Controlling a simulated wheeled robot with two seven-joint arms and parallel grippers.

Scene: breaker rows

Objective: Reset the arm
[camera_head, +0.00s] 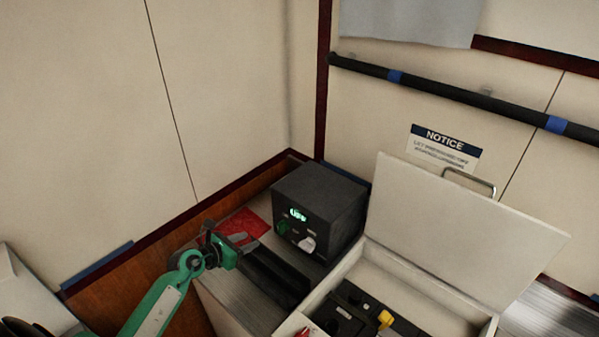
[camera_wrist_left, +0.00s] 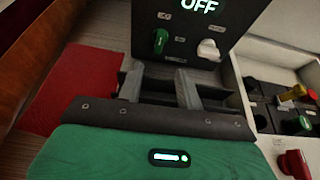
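My left gripper (camera_head: 229,238) is on the green arm that comes in from the lower left in the head view. In the left wrist view its two grey fingers (camera_wrist_left: 160,84) stand apart with nothing between them, so it is open and empty. It is in front of a black box (camera_head: 322,205) with a lit display. In the wrist view the display reads OFF (camera_wrist_left: 199,5), above a green knob (camera_wrist_left: 160,41) and a white knob (camera_wrist_left: 208,50). The fingers point toward the box's front and appear apart from it. My right gripper is not in view.
An open white case (camera_head: 492,238) with its lid up stands to the right. A red mat (camera_head: 243,226) lies by the gripper. A low black block (camera_head: 270,276) sits before the box. Walls close off the back.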

